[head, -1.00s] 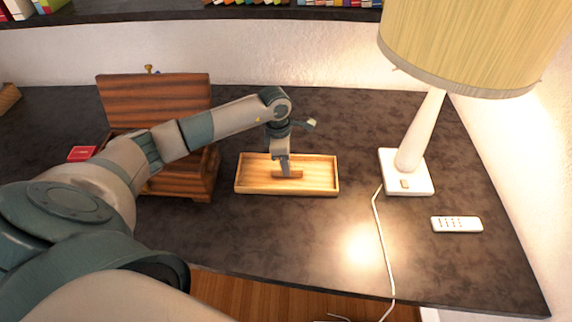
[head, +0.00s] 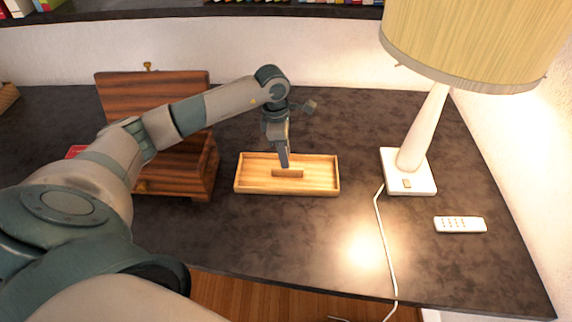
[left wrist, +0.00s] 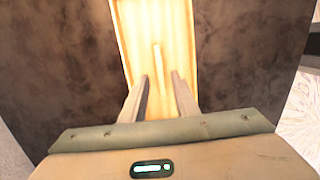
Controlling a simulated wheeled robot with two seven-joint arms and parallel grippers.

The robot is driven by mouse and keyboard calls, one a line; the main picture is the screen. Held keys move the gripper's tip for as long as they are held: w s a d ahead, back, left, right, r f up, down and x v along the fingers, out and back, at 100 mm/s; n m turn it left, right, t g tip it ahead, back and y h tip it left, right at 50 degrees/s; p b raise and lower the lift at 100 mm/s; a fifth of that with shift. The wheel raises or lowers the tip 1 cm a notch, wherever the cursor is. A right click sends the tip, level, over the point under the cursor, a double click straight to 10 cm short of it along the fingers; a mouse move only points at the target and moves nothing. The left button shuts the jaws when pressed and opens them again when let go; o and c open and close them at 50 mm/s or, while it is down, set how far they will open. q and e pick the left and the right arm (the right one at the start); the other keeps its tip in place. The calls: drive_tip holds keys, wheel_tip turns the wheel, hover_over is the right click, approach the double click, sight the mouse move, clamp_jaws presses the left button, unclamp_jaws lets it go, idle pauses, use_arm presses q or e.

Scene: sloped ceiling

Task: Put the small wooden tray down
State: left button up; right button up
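The small wooden tray (head: 312,190), light and rectangular with a raised bar handle (head: 289,173) in its middle, sits flat on the dark desk in the head view. It also shows in the left wrist view (left wrist: 133,35), with its handle (left wrist: 157,62) as a thin strip just beyond the fingertips. My left gripper (head: 285,163) points down just above the handle. In the left wrist view its two fingers (left wrist: 160,78) are spread apart with nothing held between them. My right gripper is not in view.
A dark wooden box (head: 180,170) with its lid up stands left of the tray. A lamp (head: 424,130) with a white cord (head: 380,225) and a white remote (head: 460,224) are to the right. The dark desk (head: 290,240) is clear in front of the tray.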

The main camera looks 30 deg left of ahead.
use_arm(q)
wheel_tip(320, 180, up, 7)
drive_tip(key=b, duration=0.2)
drive_tip(key=shift+s+a+r, duration=0.15)
drive_tip(key=shift+s+a, duration=0.05)
drive_tip(key=shift+a, duration=0.15)
